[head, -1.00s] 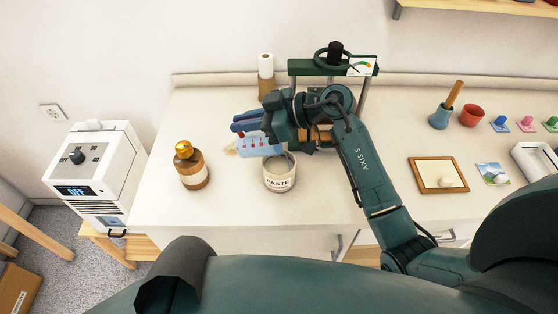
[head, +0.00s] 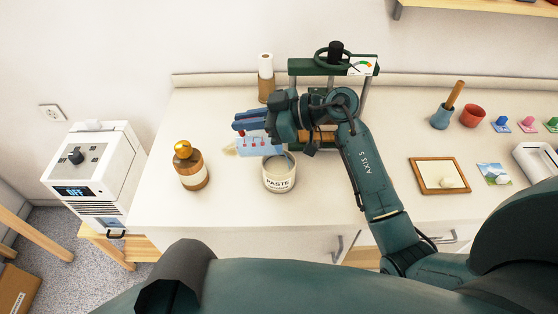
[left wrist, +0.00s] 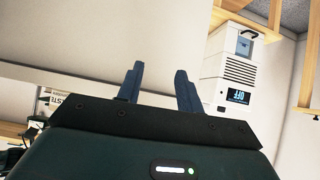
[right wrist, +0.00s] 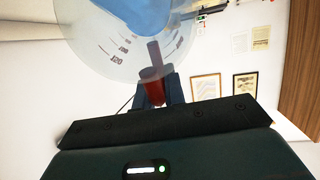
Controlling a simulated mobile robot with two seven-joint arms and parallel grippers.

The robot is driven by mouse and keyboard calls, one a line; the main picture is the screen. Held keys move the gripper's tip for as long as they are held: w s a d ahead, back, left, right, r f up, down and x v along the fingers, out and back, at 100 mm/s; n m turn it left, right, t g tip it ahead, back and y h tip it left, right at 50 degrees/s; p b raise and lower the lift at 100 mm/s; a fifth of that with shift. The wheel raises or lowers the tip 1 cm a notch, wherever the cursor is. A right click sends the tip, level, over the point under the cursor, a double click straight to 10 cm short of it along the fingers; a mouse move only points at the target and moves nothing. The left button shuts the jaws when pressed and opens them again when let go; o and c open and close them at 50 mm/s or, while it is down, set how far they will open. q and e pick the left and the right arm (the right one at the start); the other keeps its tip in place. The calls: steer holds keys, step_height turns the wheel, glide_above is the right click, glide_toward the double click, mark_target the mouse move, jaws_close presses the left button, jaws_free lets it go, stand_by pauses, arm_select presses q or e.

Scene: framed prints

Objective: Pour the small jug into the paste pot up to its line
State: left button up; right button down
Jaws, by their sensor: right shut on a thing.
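The paste pot (head: 279,178), a pale pot with a dark PASTE label, stands upright on the counter; its line is not readable. My right gripper (head: 250,122) is above and behind it, slightly left. It is shut on the red handle (right wrist: 152,88) of the small jug, a clear vessel with graduation marks and blue liquid. In the head view the jug (head: 252,146) hangs just behind and left of the pot's mouth, partly hidden by the gripper; I cannot tell its exact tilt. My left gripper (left wrist: 158,82) is open and empty, outside the head view.
A brown bottle with a gold cap (head: 190,166) stands left of the pot. A green press (head: 333,68) and a paper roll (head: 265,78) stand behind. A wooden frame (head: 438,175), mortar (head: 440,117) and red cup (head: 472,115) are at right. The counter's front left is clear.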

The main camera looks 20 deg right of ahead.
steer(key=shift+w+a+f+g+h+p, duration=0.2)
steer(key=shift+a+g+h+p, duration=0.15)
steer(key=shift+h, duration=0.25)
steer(key=shift+w+a+f+g+h+p, duration=0.25)
steer(key=shift+a+h+p, duration=0.1)
steer(key=shift+h, duration=0.25)
steer(key=shift+w+a+h, duration=0.1)
steer(key=shift+a+h, duration=0.2)
steer(key=shift+h, duration=0.2)
steer(key=shift+f, duration=0.1)
steer(key=shift+w+a+g+h, duration=0.1)
steer(key=shift+a+g+h, duration=0.15)
steer(key=shift+g+h, duration=0.25)
steer(key=w+a+f+g+h+b, duration=0.1)
steer(key=w+a+f+g+h, duration=0.2)
steer(key=a+f+h, duration=0.2)
steer(key=shift+a+g+h, duration=0.4)
steer(key=shift+a+h, duration=0.3)
steer(key=shift+h, duration=1.1)
